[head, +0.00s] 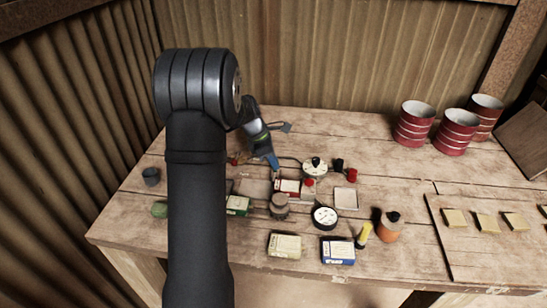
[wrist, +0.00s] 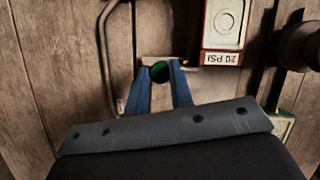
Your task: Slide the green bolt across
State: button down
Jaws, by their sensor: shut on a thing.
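In the head view my gripper (head: 273,164) points down at the middle of the bench, behind the small boxes. The bolt cannot be made out in the head view, and its ends and slot are hidden by the fingers.
A red-edged box marked 20 PSI (wrist: 222,30) sits just right of the fingers. A bent metal rod (wrist: 105,50) is at left. A white dial (head: 315,168), gauge (head: 325,217) and red button block (head: 288,187) crowd nearby. Red tins (head: 457,132) stand back right.

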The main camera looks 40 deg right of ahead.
jog(key=shift+s+a, duration=1.1)
jog(key=shift+s, duration=0.05)
jog(key=c, duration=1.3)
grip_release()
jog(key=shift+s+a, duration=0.1)
jog(key=shift+o, duration=0.2)
jog(key=shift+r, duration=0.15)
jog(key=shift+w+r, duration=0.2)
jog(key=shift+r, duration=0.1)
jog(key=v, duration=1.6)
jog(key=shift+a+r, duration=0.25)
